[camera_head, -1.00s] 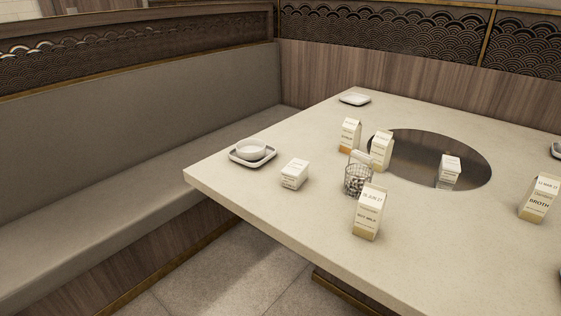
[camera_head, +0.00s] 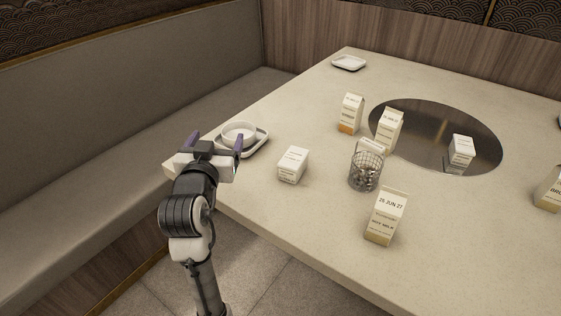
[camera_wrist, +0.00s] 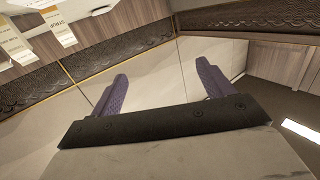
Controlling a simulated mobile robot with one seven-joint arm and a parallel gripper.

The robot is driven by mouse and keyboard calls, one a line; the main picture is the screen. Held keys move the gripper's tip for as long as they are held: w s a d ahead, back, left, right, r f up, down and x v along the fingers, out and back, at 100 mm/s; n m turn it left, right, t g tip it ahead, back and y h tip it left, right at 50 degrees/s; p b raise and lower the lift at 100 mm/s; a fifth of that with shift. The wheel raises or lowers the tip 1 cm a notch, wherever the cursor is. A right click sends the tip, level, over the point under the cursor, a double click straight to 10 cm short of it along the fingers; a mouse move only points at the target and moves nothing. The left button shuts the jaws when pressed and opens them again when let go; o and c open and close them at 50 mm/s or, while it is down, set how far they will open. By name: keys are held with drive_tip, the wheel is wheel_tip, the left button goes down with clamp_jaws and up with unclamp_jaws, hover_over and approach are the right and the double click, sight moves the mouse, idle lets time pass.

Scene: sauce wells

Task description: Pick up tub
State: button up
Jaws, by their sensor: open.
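A small white lidded tub (camera_head: 292,165) stands upright on the table near its left edge. Another white tub (camera_head: 371,147) is partly hidden behind a wire-patterned glass. My gripper (camera_head: 215,141) is at the table's left corner, left of the nearest tub and apart from it, with its purple fingers spread and nothing between them. In the wrist view my gripper (camera_wrist: 163,72) is also open and empty, facing the wall and seat, with no tub that I can make out.
The glass (camera_head: 366,172), a soy milk carton (camera_head: 386,216) and two cartons (camera_head: 350,113) (camera_head: 389,130) stand right of the nearest tub. The bench (camera_head: 90,150) runs along the left. Table front is clear.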

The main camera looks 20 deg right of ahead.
drive_tip(key=s+d+f+m+g+h, duration=0.35)
drive_tip(key=d+f+g, duration=0.25)
drive_tip(key=d+f, duration=0.45)
drive_tip(key=p, duration=0.1)
approach(294, 156)
drive_tip(key=shift+y, duration=0.25)
drive_tip(key=x, duration=0.4)
drive_tip(key=shift+s+d, duration=0.2)
drive_tip(key=shift+d, duration=0.15)
drive_tip(key=shift+p+x, duration=0.7)
drive_tip(key=shift+x, duration=2.2)
drive_tip(key=shift+w+a, duration=0.15)
drive_tip(key=shift+c, duration=0.4)
drive_tip(key=c, duration=1.2)
drive_tip(key=shift+r, duration=0.1)
